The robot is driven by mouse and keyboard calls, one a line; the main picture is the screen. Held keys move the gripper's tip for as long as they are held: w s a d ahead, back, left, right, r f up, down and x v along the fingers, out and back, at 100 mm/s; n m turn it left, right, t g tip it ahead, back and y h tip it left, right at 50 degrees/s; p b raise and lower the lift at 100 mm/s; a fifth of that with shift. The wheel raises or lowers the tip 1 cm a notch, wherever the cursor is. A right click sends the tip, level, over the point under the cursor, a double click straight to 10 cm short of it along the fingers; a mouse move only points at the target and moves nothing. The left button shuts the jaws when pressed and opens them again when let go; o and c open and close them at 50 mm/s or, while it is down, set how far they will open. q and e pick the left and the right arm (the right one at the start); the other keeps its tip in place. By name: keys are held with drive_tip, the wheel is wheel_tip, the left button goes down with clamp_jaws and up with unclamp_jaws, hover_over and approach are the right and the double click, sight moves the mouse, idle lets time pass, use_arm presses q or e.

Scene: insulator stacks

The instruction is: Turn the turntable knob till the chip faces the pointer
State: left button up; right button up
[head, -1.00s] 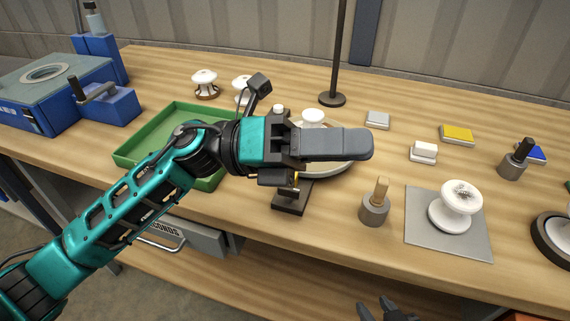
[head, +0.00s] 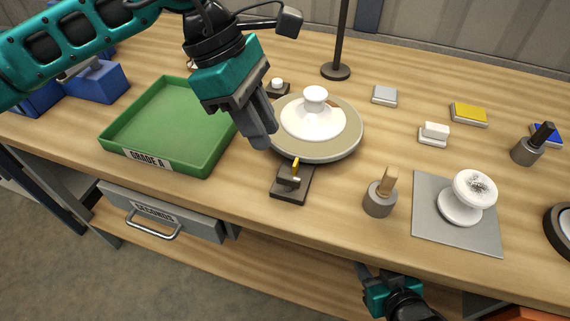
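The turntable (head: 345,143) is a round disc with a beige top. A white insulator (head: 315,120) with a knob-like top stands on it. The pointer (head: 294,172), yellow-tipped on a dark base, stands at the turntable's front edge. A small white knob (head: 277,83) on a dark block sits behind the turntable, to the left. My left gripper (head: 262,138) points down at the turntable's left edge, holding nothing visible; its finger gap is hidden. My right gripper (head: 364,272) is low at the table's front edge, its fingers foreshortened.
A green tray (head: 150,160) lies to the left. A wooden-handled tool (head: 380,198) and a grey mat (head: 430,232) bearing a speckled insulator (head: 468,195) are to the right. A black stand (head: 336,71) rises behind. Small coloured blocks lie at the back right.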

sight(289, 177)
use_arm(q)
drive_tip(key=x, duration=0.9)
drive_tip(key=shift+d+f, duration=0.15)
drive_tip(key=shift+f, duration=0.05)
drive_tip(key=shift+c, duration=0.2)
clamp_jaws()
